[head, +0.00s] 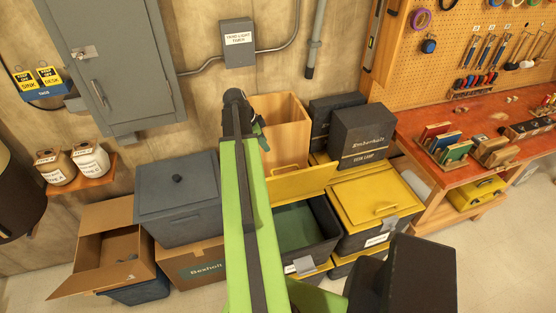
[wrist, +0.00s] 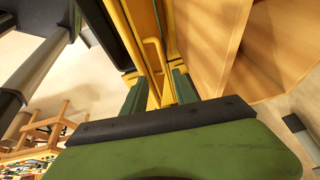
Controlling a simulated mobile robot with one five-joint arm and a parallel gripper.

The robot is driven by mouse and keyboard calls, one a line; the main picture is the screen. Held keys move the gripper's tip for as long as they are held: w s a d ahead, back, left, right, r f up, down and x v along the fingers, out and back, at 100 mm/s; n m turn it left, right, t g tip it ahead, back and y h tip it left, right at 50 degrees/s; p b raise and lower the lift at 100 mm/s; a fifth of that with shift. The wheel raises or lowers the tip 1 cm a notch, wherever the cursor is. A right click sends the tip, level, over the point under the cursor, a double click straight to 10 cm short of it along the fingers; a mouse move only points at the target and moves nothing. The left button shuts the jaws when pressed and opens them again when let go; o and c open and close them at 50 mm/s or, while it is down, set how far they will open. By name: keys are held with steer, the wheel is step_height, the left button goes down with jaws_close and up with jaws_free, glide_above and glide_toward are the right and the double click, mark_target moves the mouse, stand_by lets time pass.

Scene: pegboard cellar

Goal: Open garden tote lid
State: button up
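The garden tote (head: 322,256) is a dark bin with a green inside, right of my arm in the head view. Its yellow lid (head: 302,183) stands raised at the back and the tote's mouth is open. In the wrist view the yellow lid (wrist: 124,22) is edge-on, with its handle (wrist: 151,58) near my fingers. My gripper (wrist: 160,92) has its two green fingers apart, with yellow parts showing between them; I see no clear grip. In the head view my gripper (head: 262,140) is above and behind the tote, mostly hidden by my arm.
A closed yellow-lidded tote (head: 362,198) stands right of it, beside black boxes (head: 361,137). A tall wooden box (head: 287,130) is behind. A grey lidded bin (head: 178,200) and open carton (head: 95,252) stand left. The red workbench (head: 412,122) bounds the right side.

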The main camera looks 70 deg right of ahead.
mark_target(279, 168)
steer(key=b+x, duration=1.6)
steer(key=x, duration=0.1)
steer(key=shift+f, duration=0.35)
steer(key=shift+d+r, duration=0.1)
jaws_close()
stand_by(0.4)
